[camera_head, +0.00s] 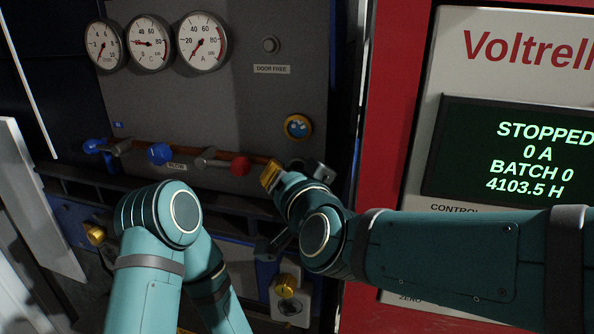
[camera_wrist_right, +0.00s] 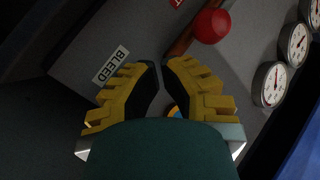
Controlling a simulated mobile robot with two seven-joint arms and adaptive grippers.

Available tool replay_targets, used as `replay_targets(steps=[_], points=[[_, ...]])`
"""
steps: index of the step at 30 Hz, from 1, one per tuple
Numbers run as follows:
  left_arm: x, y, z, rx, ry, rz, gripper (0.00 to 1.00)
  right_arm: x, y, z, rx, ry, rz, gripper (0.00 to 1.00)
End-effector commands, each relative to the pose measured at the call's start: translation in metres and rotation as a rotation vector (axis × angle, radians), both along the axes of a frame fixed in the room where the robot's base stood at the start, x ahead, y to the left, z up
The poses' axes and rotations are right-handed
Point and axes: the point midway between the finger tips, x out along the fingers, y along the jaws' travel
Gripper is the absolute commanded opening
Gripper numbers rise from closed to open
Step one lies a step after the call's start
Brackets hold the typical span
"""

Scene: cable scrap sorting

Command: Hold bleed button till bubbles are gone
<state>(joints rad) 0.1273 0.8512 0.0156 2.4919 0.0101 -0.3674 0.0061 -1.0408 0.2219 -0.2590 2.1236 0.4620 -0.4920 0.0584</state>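A round sight glass (camera_head: 298,127) with a yellow ring sits on the grey panel. Its blue window shows small pale spots that look like bubbles. My right gripper (camera_head: 270,176) is at the panel below it, just right of the red knob. In the right wrist view my right gripper's yellow-backed fingers (camera_wrist_right: 162,66) lean together, with a narrow gap between the tips and nothing seen in it. A white BLEED label (camera_wrist_right: 111,66) lies beside them. I cannot make out the bleed button itself; the gripper may hide it. My left gripper is out of view.
Three gauges (camera_head: 148,44) line the panel top. A copper pipe (camera_head: 135,145) carries a blue knob (camera_head: 159,154) and a red knob (camera_head: 240,166), also in the wrist view (camera_wrist_right: 212,25). A red cabinet (camera_head: 392,110) with a STOPPED display (camera_head: 470,150) stands right.

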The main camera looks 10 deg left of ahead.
Motion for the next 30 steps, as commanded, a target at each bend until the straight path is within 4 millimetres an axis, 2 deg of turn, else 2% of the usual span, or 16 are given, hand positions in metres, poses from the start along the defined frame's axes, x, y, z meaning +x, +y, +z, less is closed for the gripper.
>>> replay_targets(steps=[30], points=[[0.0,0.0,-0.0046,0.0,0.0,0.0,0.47,0.0099,-0.0004,-0.0001,0.0,0.0,0.0,0.0]])
